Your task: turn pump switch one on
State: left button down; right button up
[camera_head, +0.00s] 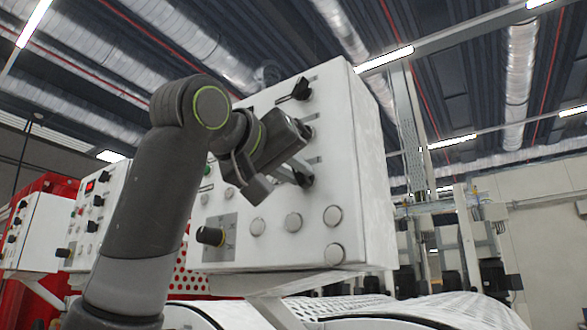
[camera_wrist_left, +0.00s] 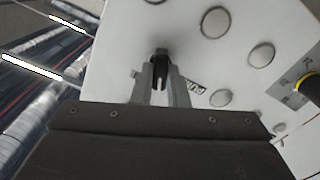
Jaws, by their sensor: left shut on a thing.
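A white control box (camera_head: 350,170) carries black rotary switches and round silver buttons. My left gripper (camera_head: 298,172) reaches its front panel and is shut on a black switch knob (camera_head: 305,181), the lowest of the black knobs along the right part of the panel. In the left wrist view the two grey fingers (camera_wrist_left: 161,82) stand on either side of the black knob (camera_wrist_left: 160,58). Lettering beside the fingers is partly covered, so I cannot tell the switch's name. The knob's exact angle is hidden by the fingers. My right gripper is in neither view.
Another black switch (camera_head: 297,90) sits above, near the box's top edge. A larger black knob (camera_head: 210,236) on a grey plate is at the lower left. Several silver buttons (camera_head: 293,222) lie below the gripper. More white boxes (camera_head: 40,230) stand at the left.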

pick_arm(q)
jog(key=m, duration=0.5)
jog(key=m+p, duration=0.1)
jog(key=m, duration=0.4)
jog(key=shift+s+d, duration=0.15)
jog(key=shift+m+p, duration=0.3)
jog(key=shift+m, duration=0.1)
jog(key=c, duration=1.4)
grip_release()
jog(key=shift+c, duration=0.2)
